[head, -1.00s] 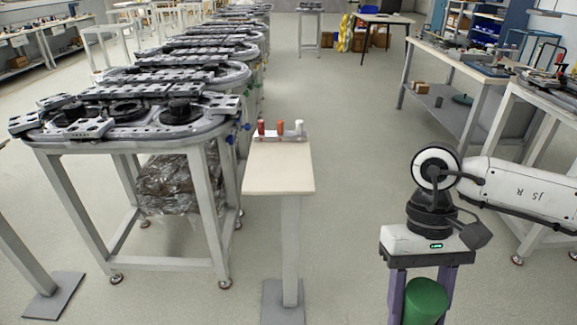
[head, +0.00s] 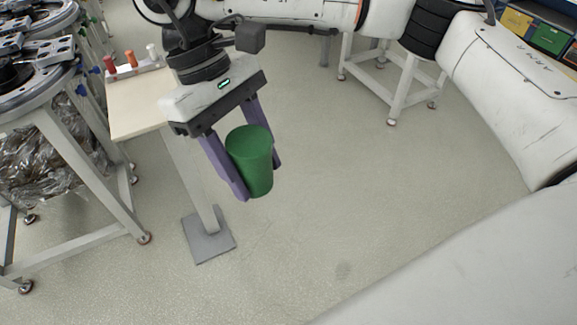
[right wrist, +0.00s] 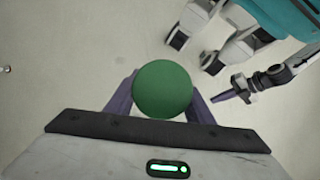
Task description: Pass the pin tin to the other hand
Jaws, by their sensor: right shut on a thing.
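The pin tin (head: 251,160) is a green, slightly tapered cylinder. My right gripper (head: 245,180) is shut on it, one purple finger on each side, and holds it in the air above the floor, right of the small pale stand. In the right wrist view the tin (right wrist: 163,90) shows end-on as a green disc between the fingers. My left gripper is not in the head view. In the right wrist view what looks like my left gripper (right wrist: 222,97) is at the right, apart from the tin. Its finger opening cannot be made out.
The small pale stand (head: 135,105) carries a rack with red, orange and white pieces. A grey-framed track table (head: 75,170) stands at the left. White table legs (head: 405,95) are at the back. The floor in the middle is clear.

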